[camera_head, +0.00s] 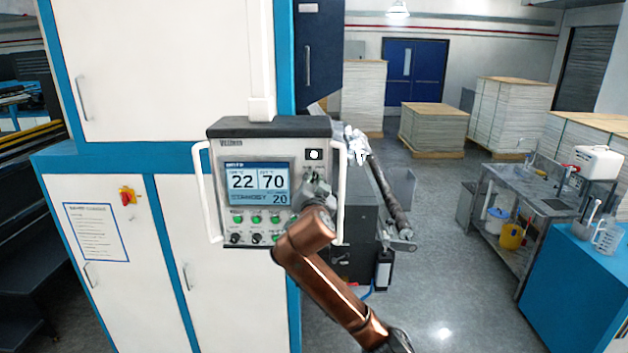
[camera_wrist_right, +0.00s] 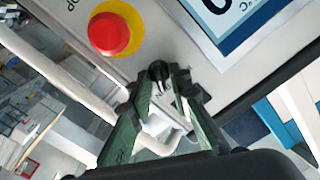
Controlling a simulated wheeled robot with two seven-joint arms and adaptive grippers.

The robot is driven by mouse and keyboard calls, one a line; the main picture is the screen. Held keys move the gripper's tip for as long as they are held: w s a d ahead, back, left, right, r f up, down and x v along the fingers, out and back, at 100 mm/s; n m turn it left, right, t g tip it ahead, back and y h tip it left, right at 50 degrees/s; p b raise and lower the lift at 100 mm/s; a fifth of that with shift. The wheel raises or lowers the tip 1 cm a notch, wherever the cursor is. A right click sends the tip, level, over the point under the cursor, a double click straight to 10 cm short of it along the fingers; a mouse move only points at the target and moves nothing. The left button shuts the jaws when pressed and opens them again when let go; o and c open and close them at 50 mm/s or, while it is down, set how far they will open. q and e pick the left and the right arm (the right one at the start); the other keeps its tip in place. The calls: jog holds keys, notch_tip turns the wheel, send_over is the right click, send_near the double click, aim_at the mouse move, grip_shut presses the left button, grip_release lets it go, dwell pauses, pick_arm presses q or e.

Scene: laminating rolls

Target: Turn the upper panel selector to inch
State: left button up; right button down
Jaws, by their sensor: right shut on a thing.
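The control panel (camera_head: 265,136) with a lit screen (camera_head: 258,183) hangs in front of the white and blue machine. My right gripper (camera_head: 314,180) is at the right side of its face, covering part of it. In the right wrist view, the right gripper (camera_wrist_right: 160,88) has its fingertips closed around a small black selector knob (camera_wrist_right: 157,71) on the panel face. The knob's label is mostly hidden by the fingers, so I cannot read its position. A red emergency button (camera_wrist_right: 109,34) on a yellow ring sits beside it. My left gripper is not in view.
White handles (camera_head: 209,195) stand out at the panel's sides. Green buttons (camera_head: 256,219) and black knobs (camera_head: 234,238) line its lower part. A long roller (camera_head: 388,195) lies behind to the right. A workbench (camera_head: 530,190) and paper stacks (camera_head: 434,128) stand farther off, with open floor between.

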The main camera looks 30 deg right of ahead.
jog(key=shift+n, duration=0.3)
jog(key=n+p, duration=0.2)
jog(key=n, duration=0.3)
jog(key=shift+w+a+r, duration=0.1)
jog(key=n+p, duration=0.3)
jog(key=n, duration=0.3)
jog(key=shift+a, duration=0.1)
jog(key=shift+n, duration=0.3)
jog(key=c, duration=2.1)
grip_release()
